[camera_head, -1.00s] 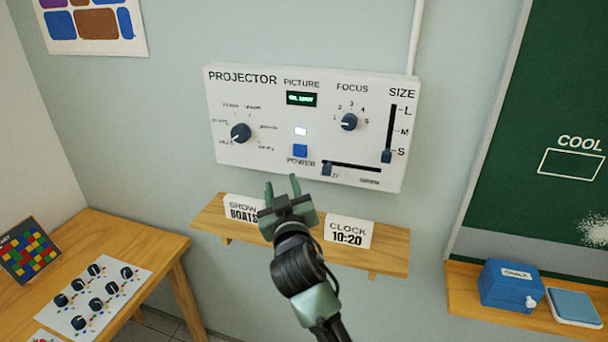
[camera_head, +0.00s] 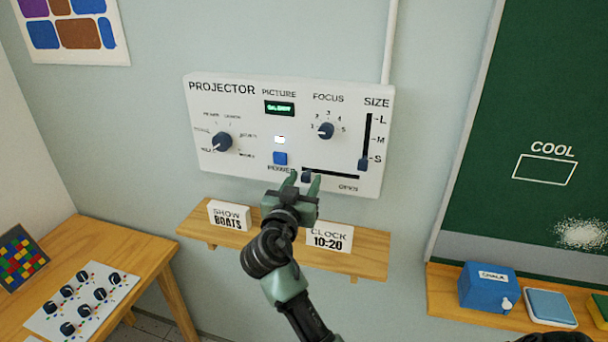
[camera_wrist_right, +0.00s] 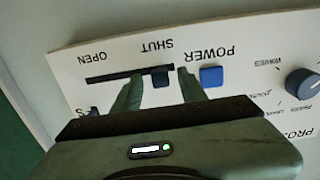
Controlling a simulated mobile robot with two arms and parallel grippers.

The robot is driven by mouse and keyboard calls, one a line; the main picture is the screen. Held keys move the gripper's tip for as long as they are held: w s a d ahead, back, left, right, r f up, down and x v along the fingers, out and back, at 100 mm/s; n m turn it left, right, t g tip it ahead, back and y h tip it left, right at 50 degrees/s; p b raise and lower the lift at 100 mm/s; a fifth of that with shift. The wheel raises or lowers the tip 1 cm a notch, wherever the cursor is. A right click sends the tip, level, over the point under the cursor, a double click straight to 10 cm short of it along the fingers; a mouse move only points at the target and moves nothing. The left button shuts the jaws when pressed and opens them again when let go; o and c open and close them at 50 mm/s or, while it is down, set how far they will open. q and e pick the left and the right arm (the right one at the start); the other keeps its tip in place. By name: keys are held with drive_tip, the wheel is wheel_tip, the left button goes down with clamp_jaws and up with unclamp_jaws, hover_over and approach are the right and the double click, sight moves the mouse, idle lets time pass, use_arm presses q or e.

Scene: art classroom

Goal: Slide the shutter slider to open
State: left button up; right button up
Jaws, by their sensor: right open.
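The shutter slider is a small dark blue knob (camera_head: 306,177) at the left end of a black horizontal slot (camera_head: 340,175), low on the white projector panel (camera_head: 235,178). In the right wrist view the knob (camera_wrist_right: 162,80) is at the SHUT end, with OPEN at the other end. My right gripper (camera_head: 301,182) is open, with its fingertips on either side of the knob. It also shows in the right wrist view (camera_wrist_right: 158,84), where gaps appear between knob and fingers. Whether the fingertips touch the panel is unclear. My left gripper is not in view.
The blue POWER button (camera_head: 280,158) is close to the left of the fingers. The SIZE slider (camera_head: 363,164) stands to the right. Below, a wooden shelf (camera_head: 370,265) holds a BOATS sign (camera_head: 229,215) and a CLOCK sign (camera_head: 329,237).

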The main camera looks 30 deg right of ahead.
drive_tip(key=shift+w+d, duration=0.15)
drive_tip(key=shift+c, duration=0.3)
clamp_jaws()
idle(1.1)
